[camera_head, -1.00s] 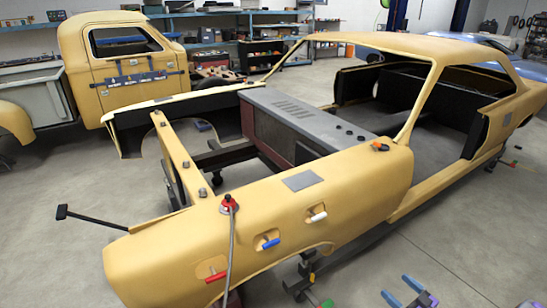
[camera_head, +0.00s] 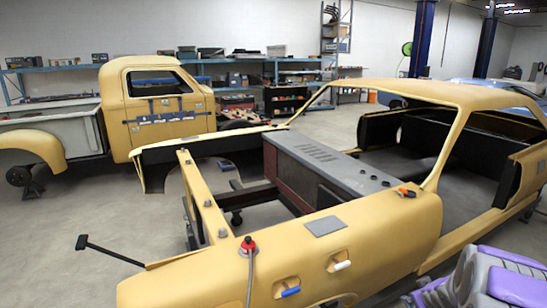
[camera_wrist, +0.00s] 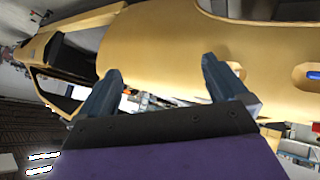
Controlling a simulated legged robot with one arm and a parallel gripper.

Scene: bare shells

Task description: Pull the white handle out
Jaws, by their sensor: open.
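The white handle (camera_head: 343,265) sits in a shallow recess on the side of the tan car shell's front fender (camera_head: 385,235), in the head view. The blue handle (camera_head: 290,291) is in a similar recess to its left. My purple arm shows at the lower right of the head view, right of the white handle. In the wrist view my gripper (camera_wrist: 162,68) has its two grey-blue fingers wide apart with nothing between them. The tan body panel lies beyond them.
A red knob (camera_head: 248,244) with a cable stands on the fender top, and an orange piece (camera_head: 405,192) sits farther back. A black bar (camera_head: 82,242) sticks out at left. A tan truck shell (camera_head: 160,95) and shelves stand behind. Grey floor is open at left.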

